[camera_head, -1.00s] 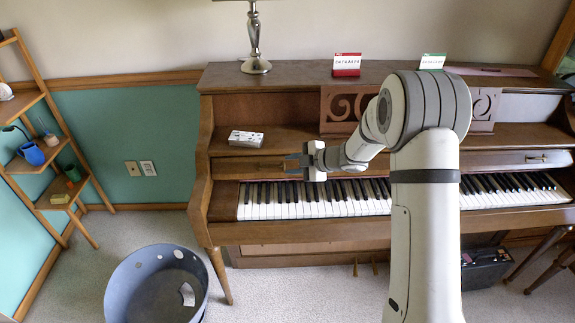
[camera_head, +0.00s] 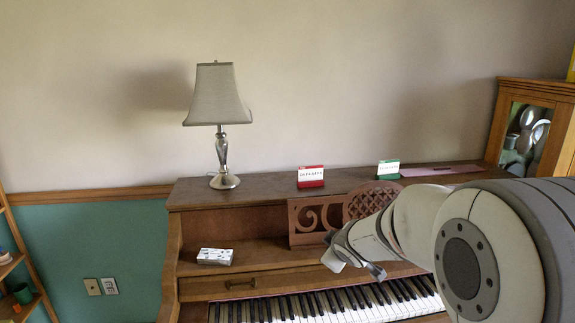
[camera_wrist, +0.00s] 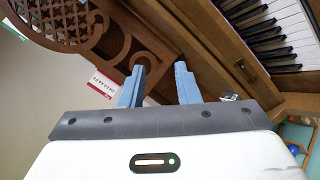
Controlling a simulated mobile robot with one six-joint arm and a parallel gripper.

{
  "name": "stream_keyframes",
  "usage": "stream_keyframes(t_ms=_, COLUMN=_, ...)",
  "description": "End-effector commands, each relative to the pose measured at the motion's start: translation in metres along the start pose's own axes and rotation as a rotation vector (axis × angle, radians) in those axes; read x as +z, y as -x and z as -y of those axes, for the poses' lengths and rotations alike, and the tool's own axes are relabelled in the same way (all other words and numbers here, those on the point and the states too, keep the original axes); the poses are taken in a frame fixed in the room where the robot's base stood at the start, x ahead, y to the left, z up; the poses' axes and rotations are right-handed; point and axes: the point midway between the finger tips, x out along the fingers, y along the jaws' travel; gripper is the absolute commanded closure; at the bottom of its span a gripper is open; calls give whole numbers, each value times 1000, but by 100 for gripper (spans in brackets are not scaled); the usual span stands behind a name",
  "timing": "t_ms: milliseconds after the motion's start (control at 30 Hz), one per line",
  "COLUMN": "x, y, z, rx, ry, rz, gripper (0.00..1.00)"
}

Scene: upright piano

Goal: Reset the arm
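My arm (camera_head: 410,220) reaches in from the right in the head view, in front of the piano's music desk and keys. Its outer end hangs above the keyboard; the fingers are not clear there. In the wrist view my gripper (camera_wrist: 160,86) shows two blue fingers well apart with nothing between them. It is open and empty. Past the fingers lies the brown wood of the piano.
The upright piano (camera_head: 270,187) carries a lamp (camera_head: 220,120), a red card box (camera_head: 311,177) and a green card box (camera_head: 388,169) on top. A white patterned box (camera_head: 215,256) lies on the ledge. A glass-fronted cabinet (camera_head: 505,125) stands right.

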Motion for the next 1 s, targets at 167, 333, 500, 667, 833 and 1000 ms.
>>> stream_keyframes(t_ms=167, x=56, y=88, z=6, rx=9, ry=-312, rz=238, gripper=71)
stream_keyframes(t_ms=333, x=101, y=164, z=51, rx=-71, ry=-600, rz=436, gripper=71)
stream_keyframes(t_ms=500, x=120, y=217, z=100, rx=-182, ry=-796, rz=561, gripper=71)
stream_keyframes(t_ms=667, x=126, y=239, z=125, rx=-246, ry=-875, rz=613, gripper=71)
stream_keyframes(t_ms=833, x=126, y=242, z=129, rx=-256, ry=-887, rz=622, gripper=71)
stream_keyframes(t_ms=1000, x=126, y=241, z=128, rx=-255, ry=-885, rz=622, gripper=71)
